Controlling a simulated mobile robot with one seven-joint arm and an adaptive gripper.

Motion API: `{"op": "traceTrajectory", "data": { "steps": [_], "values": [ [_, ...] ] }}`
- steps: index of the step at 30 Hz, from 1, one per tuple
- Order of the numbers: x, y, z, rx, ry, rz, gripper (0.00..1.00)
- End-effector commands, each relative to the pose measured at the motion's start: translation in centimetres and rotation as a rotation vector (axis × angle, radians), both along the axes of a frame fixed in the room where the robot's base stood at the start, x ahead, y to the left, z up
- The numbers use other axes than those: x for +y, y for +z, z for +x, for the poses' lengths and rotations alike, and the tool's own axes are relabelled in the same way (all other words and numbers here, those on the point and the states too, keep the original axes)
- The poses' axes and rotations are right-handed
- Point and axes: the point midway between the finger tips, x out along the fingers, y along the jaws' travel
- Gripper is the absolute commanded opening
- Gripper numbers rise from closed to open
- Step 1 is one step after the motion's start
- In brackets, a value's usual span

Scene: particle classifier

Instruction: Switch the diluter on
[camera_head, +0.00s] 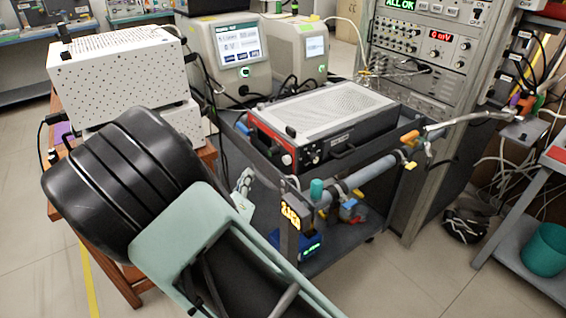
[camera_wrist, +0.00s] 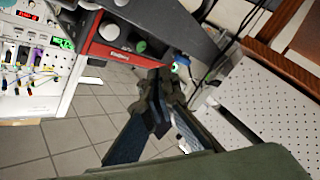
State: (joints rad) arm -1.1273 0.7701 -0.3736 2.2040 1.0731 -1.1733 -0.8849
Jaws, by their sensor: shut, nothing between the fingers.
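A flat instrument with a grey perforated top and a red-and-black front (camera_head: 270,145) lies in the dark cart; it may be the diluter, but I cannot read its label. In the wrist view, its red front panel (camera_wrist: 112,38) carries a round white button (camera_wrist: 110,32) and a green round part (camera_wrist: 140,46). My gripper (camera_wrist: 160,82) is shut and empty, with its dark fingertips together below and right of that panel. I cannot tell whether the tips touch anything. In the head view my gripper is hidden.
White perforated boxes (camera_head: 120,75) stand on a wooden table at left. Two screen instruments (camera_head: 235,50) stand behind the cart. A tall rack (camera_head: 425,50) stands at right, with cables around it. A small lit display (camera_head: 290,215) and pipes sit at the cart's near side. Open floor lies in front.

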Motion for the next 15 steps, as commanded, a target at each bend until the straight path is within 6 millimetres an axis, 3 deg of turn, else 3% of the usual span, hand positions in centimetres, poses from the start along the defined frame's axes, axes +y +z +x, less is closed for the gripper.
{"op": "traceTrajectory", "data": {
  "steps": [15],
  "values": [
    [-0.21,-0.30,-0.02,0.000,0.003,-0.022,0.00]
  ]
}}
